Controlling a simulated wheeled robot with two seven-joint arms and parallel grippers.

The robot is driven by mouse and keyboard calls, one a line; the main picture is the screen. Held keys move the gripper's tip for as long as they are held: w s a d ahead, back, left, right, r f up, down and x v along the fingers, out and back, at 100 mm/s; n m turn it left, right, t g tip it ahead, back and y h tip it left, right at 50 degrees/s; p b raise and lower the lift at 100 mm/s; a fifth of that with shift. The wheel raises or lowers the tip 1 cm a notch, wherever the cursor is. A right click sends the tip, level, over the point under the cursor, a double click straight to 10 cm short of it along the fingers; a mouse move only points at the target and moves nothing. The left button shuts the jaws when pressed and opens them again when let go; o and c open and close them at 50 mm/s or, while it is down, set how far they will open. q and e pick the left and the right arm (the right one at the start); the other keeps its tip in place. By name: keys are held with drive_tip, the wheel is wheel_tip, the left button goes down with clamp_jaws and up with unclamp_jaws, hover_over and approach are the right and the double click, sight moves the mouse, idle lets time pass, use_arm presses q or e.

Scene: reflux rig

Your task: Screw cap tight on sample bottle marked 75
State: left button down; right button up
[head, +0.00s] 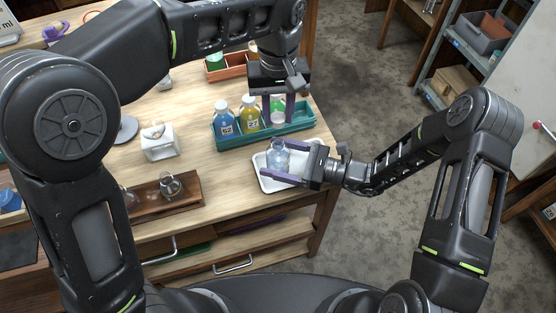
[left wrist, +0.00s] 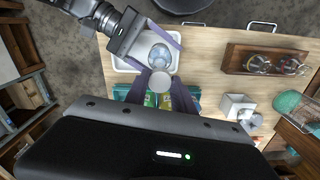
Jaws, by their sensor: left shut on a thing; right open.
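A clear, pale-blue bottle (head: 279,157) stands on the white tray (head: 262,181) at the table's right front; no cap is visible on it, and no marking is readable. My right gripper (head: 277,160) is open, with its purple fingers on either side of the bottle; whether they touch it is unclear. It also reaches in at the upper left of the left wrist view. My left gripper (head: 279,117) is shut on a whitish cap (head: 278,119), held beyond the bottle, in front of the green rack. The cap (left wrist: 160,82) also shows between the fingers in the left wrist view.
The green rack (head: 225,143) holds capped blue (head: 223,121) and yellow (head: 250,112) bottles and a green one partly behind my left gripper. A white block (head: 159,144) and a wooden holder with glassware (head: 188,198) stand left. The table's right edge is close to the tray.

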clamp_jaws()
idle(0.8)
